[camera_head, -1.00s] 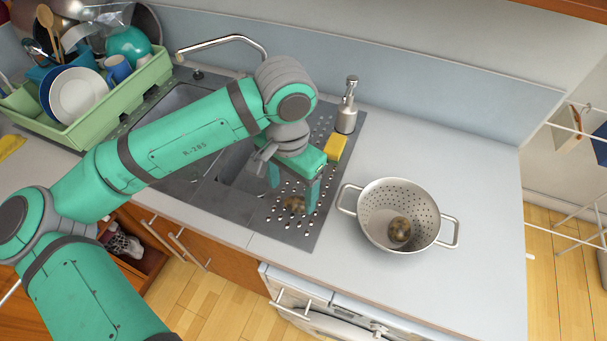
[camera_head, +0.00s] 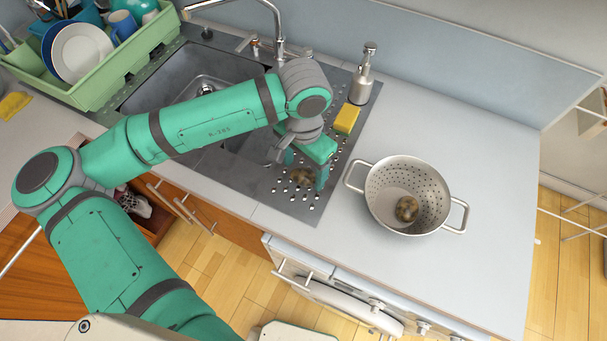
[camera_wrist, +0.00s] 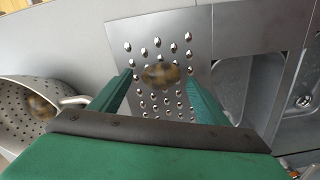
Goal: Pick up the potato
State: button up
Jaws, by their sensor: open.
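A brown potato (camera_head: 303,176) lies on the perforated metal drainboard (camera_head: 291,200) beside the sink. A second brown potato (camera_head: 407,209) lies inside the metal colander (camera_head: 447,203) on the counter to the right. My gripper (camera_head: 305,177) is open just above the drainboard, with its fingers to either side of the first potato. In the wrist view this potato (camera_wrist: 161,75) shows between and a little beyond the two fingertips (camera_wrist: 160,76). I cannot tell whether a finger touches it. The colander potato (camera_wrist: 41,107) shows at the left edge of that view.
A yellow sponge (camera_head: 347,119) and a soap dispenser (camera_head: 363,75) stand behind my gripper. The sink basin (camera_head: 190,92) and faucet (camera_head: 279,25) are to the left. A green dish rack (camera_head: 101,87) with dishes stands at the back left. The counter right of the colander is clear.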

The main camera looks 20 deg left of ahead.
jog(key=shift+f, duration=1.3)
jog(key=c, duration=1.1)
jog(key=shift+r, duration=0.15)
